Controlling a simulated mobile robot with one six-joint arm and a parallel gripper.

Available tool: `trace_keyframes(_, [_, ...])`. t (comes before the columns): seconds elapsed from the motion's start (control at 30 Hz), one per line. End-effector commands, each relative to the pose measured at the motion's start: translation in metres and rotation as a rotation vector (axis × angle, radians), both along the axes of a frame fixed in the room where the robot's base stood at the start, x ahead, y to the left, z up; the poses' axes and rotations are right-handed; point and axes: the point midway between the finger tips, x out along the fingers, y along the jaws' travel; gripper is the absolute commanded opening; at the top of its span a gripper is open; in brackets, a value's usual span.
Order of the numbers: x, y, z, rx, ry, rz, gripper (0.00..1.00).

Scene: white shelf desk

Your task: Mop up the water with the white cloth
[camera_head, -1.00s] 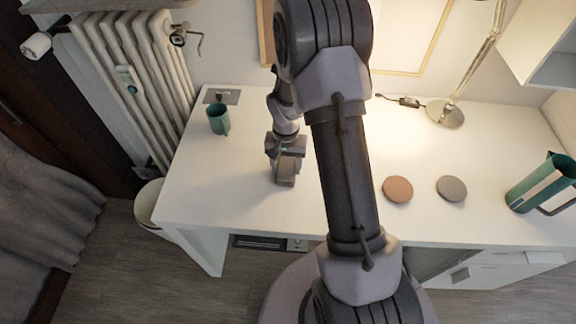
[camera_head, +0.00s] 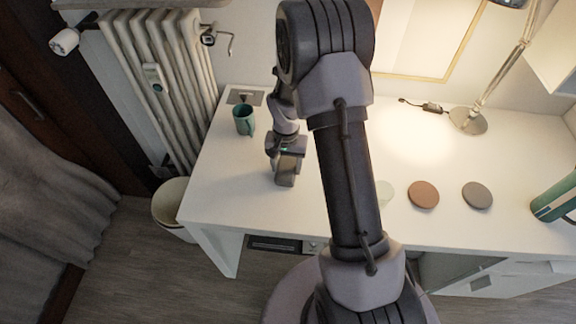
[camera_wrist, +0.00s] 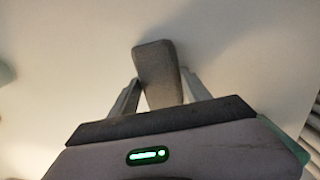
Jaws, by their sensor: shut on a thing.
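My gripper (camera_head: 287,166) is low over the left part of the white desk, right of and nearer than the green mug. In the wrist view my gripper (camera_wrist: 160,80) is shut on a blocky folded thing, which I take to be the cloth (camera_wrist: 156,62); it looks grey in the shade. The cloth also shows below the gripper in the head view (camera_head: 285,181). It is at or just above the desk top; I cannot tell if it touches. I cannot make out any water on the desk, and my arm hides a strip of it.
The green mug (camera_head: 244,120) stands at the desk's back left. Brown (camera_head: 424,195) and grey (camera_head: 477,195) coasters and a pale disc (camera_head: 386,193) lie right of my arm. A lamp base (camera_head: 468,121) and green pitcher (camera_head: 556,199) are farther right. The front left desk is clear.

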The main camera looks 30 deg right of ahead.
Motion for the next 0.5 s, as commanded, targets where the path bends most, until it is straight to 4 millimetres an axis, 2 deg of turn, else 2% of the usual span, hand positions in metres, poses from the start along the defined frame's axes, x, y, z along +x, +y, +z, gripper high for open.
trace_keyframes(0.13, [0.001,0.001,0.005,0.001,0.001,0.001,0.18])
trace_keyframes(0.23, [0.003,0.001,0.028,-0.001,-0.003,0.001,0.18])
trace_keyframes(0.5, [0.004,0.002,0.048,0.000,0.000,0.003,0.18])
